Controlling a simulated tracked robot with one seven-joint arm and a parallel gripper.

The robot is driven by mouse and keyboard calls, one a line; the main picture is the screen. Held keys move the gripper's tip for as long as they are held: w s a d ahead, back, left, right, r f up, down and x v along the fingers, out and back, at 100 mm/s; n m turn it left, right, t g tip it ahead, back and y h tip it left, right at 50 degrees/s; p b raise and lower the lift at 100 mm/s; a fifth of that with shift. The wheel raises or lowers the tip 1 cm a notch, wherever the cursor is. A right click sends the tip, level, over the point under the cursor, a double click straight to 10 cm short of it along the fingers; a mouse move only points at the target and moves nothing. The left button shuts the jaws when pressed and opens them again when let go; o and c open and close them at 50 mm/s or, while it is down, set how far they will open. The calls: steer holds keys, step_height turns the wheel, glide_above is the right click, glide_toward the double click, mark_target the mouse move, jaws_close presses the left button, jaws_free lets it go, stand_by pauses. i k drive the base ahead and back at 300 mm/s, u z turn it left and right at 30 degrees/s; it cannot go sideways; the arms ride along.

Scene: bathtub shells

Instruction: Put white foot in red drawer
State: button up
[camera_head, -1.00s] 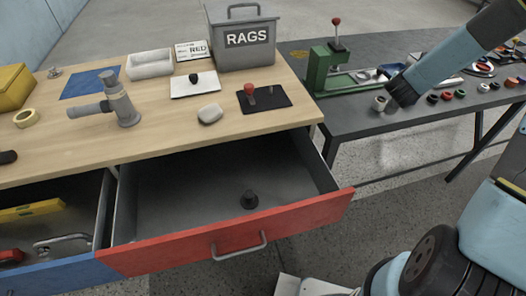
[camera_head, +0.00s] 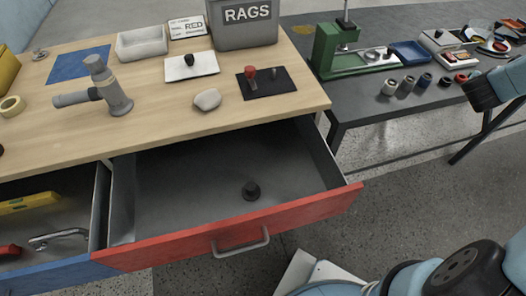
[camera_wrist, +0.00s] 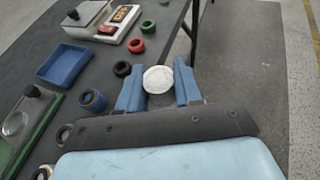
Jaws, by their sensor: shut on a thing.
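The white foot (camera_wrist: 158,80) is a round pale piece between the two blue fingers of my gripper (camera_wrist: 159,88) in the wrist view. The gripper is shut on it. In the head view my wrist is at the right edge, above the dark bench's front side, and I cannot make out the foot there. The red drawer (camera_head: 185,246) is pulled open below the wooden bench top, well to the left of my gripper. A small black knob-like piece (camera_head: 251,191) stands on its grey floor.
A blue drawer (camera_head: 62,276) with tools is open at left. The wooden top holds a grey RAGS bin (camera_head: 245,25), a hammer-like tool (camera_head: 106,90) and a pale rounded block (camera_head: 207,99). Several rings and a blue tray (camera_wrist: 70,64) lie on the dark bench. Most of the red drawer is empty.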

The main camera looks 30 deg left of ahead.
mark_target(285, 180)
steer(key=u, duration=0.15)
steer(key=k, duration=1.8)
steer(key=u, duration=0.4)
steer(key=i, duration=1)
steer(key=z, duration=0.05)
